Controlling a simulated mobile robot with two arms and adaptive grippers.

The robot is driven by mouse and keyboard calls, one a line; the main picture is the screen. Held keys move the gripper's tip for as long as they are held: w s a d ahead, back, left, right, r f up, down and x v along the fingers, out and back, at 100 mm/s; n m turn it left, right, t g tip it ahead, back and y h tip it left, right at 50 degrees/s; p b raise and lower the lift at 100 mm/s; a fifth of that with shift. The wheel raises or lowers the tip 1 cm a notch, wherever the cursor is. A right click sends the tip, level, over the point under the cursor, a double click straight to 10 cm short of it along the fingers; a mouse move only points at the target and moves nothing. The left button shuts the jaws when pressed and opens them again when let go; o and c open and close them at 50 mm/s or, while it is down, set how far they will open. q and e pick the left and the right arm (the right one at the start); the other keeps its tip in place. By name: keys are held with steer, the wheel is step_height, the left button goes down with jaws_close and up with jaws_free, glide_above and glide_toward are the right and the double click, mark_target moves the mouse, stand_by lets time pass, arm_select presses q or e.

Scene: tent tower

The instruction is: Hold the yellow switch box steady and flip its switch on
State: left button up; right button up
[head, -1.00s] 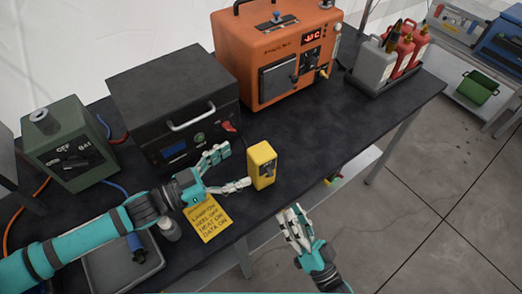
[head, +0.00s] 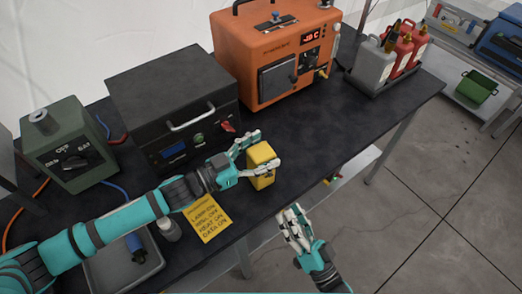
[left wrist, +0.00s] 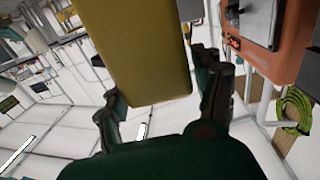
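The yellow switch box (head: 262,153) stands upright near the front edge of the dark table. My left gripper (head: 258,153) is around it from the left, one finger behind the box and one across its front, hiding the switch. In the left wrist view the box (left wrist: 145,55) is between the two spread fingers, with a narrow gap at the right finger; contact on the left side is unclear. My right gripper (head: 291,213) is below and right of the box, off the table's front edge, holding nothing visible. Its fingers look close together, but I cannot tell whether they meet.
A yellow note (head: 208,217) lies left of the box, by a small bottle (head: 168,230) and a grey tray (head: 105,270). Behind are a black unit (head: 172,95), an orange machine (head: 270,50) and a green box (head: 68,150). The tabletop right of the switch box is clear.

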arm_select(q)
steer(key=c, duration=0.9)
steer(key=shift+c, duration=0.7)
arm_select(e)
steer(key=shift+c, duration=1.5)
steer(key=m, duration=0.2)
steer(key=r, duration=0.1)
steer(key=shift+w+d+m, duration=0.15)
steer(key=shift+w+m, duration=0.1)
steer(key=shift+m, duration=0.15)
steer(key=c, duration=0.4)
steer(key=m, duration=0.3)
steer(key=shift+w+d+r+h, duration=0.15)
steer(key=shift+w+r+h, duration=0.05)
steer(key=shift+r+h, duration=0.1)
jaws_close()
steer(key=m+g, duration=0.1)
steer(key=m, duration=0.6)
steer(key=s+m+g+h, duration=0.1)
steer(key=m, duration=0.7)
steer(key=f+m+g, duration=0.1)
steer(key=m, duration=0.6)
steer(key=shift+s+a+f+m, duration=0.1)
steer(key=shift+s+a+m, duration=0.15)
steer(key=shift+s+m, duration=0.15)
